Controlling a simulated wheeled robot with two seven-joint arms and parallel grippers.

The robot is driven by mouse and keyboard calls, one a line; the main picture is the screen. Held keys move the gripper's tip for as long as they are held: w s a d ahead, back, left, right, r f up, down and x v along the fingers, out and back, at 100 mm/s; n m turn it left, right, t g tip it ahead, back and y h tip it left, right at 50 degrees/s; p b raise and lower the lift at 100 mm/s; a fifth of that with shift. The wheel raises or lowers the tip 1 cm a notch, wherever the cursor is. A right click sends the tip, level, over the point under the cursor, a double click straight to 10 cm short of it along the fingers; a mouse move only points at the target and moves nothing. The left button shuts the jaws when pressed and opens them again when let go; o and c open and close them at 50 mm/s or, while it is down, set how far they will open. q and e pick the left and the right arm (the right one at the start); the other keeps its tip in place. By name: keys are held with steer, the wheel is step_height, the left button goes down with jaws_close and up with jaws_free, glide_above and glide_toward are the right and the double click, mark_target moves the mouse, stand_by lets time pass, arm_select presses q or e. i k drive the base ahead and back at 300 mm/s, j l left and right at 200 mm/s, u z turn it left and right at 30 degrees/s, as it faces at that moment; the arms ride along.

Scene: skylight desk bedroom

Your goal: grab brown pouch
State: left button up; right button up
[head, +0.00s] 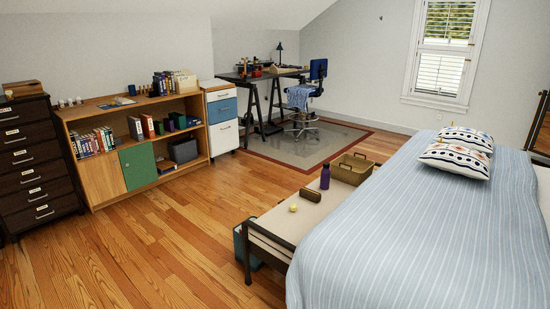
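A small brown item (310,195), which looks like the brown pouch, lies on the pale top of the bench (275,225) at the foot of the bed. A purple bottle (325,177) stands just behind it. A small yellowish round thing (293,208) lies in front of it to the left. The brown item is small in the head view, so its details are not clear. Neither of my grippers shows in the head view.
A tan basket (354,168) sits at the bench's far end. The bed (410,225) borders the bench on the right. A teal box (246,245) is under the bench's near end. The wood floor (170,235) left of the bench is clear, up to the low bookcase (103,180).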

mark_target(307, 194)
steer(key=i+j+z, duration=0.1)
steer(key=i+z, duration=0.15)
steer(key=i, duration=0.35)
steer(key=i+j+z, duration=0.2)
steer(key=i, duration=0.4)
steer(key=i+j+u, duration=0.45)
steer(key=j, duration=0.35)
steer(key=i+j+u, duration=0.45)
steer(key=i+j, duration=0.2)
steer(key=i+j+u, duration=0.15)
steer(key=i, duration=0.6)
steer(key=i+j+u, duration=0.15)
steer(key=i+j, duration=0.15)
steer(key=i, duration=0.45)
steer(key=i+u, duration=0.1)
steer(key=i, duration=0.65)
steer(key=i+l+z, duration=0.25)
steer(key=i+z, duration=0.2)
steer(key=i+l+z, duration=0.1)
steer(key=i+z, duration=0.75)
steer(key=i+j+z, duration=0.15)
steer(key=i+z, duration=0.25)
steer(key=i+j+z, duration=0.3)
steer(key=z, duration=0.15)
